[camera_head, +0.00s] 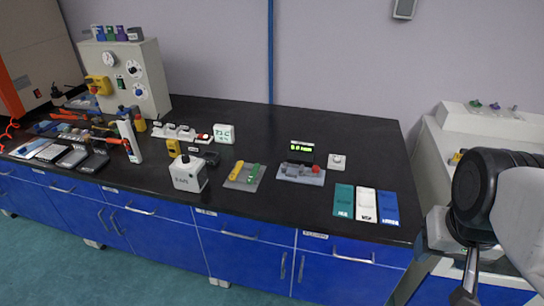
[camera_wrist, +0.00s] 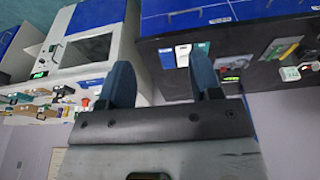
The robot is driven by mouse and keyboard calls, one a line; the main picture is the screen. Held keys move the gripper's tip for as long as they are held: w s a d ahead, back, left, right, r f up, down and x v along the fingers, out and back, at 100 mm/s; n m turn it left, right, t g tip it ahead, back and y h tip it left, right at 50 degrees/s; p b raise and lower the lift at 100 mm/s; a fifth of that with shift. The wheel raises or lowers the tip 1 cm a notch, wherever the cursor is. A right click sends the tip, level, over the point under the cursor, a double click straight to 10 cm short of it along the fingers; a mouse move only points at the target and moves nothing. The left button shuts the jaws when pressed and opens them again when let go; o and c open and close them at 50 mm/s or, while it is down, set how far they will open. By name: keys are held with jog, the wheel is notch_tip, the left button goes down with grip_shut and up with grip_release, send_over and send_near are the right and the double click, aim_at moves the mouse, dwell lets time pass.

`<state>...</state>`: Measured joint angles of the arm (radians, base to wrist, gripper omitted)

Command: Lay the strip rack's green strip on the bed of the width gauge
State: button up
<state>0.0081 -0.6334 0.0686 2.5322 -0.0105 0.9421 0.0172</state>
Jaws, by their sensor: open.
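The strip rack (camera_head: 232,185) is a small grey plate at the middle of the black bench in the head view. The green strip (camera_head: 253,173) lies on its right side, with a yellow strip (camera_head: 238,170) to its left.
Teal (camera_head: 343,201), white (camera_head: 365,204) and blue (camera_head: 387,208) flat pieces lie near the bench's right front edge. A white box (camera_head: 188,174) stands left of the rack. Tools and a grey machine crowd the left. The back right of the bench is clear.

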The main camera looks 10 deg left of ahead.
jog(key=shift+c, duration=0.2)
dwell(0.5)
jog(key=w+a+f+n, duration=0.2)
jog(key=w+a+n, duration=0.75)
jog(key=w, duration=0.45)
jog(key=w+a+f+n, duration=0.2)
jog(key=w+a+n, duration=0.7)
jog(key=w, duration=0.4)
jog(key=w+a+f+n, duration=0.3)
jog(key=a+f+n, duration=0.3)
jog(key=a, duration=0.3)
jog(key=w+a+f+n+t, duration=0.1)
jog(key=w+a+f+n, duration=0.3)
jog(key=a, duration=0.6)
jog(key=w+a+f+n+t, duration=0.1)
jog(key=w+a+f+n, duration=0.2)
jog(key=a+f+n, duration=0.4)
jog(key=a+f, duration=0.1)
jog(key=a, duration=0.1)
jog(key=shift+w+a+n, duration=0.3)
jog(key=shift+a+n, duration=0.05)
jog(key=shift+x, duration=1.3)
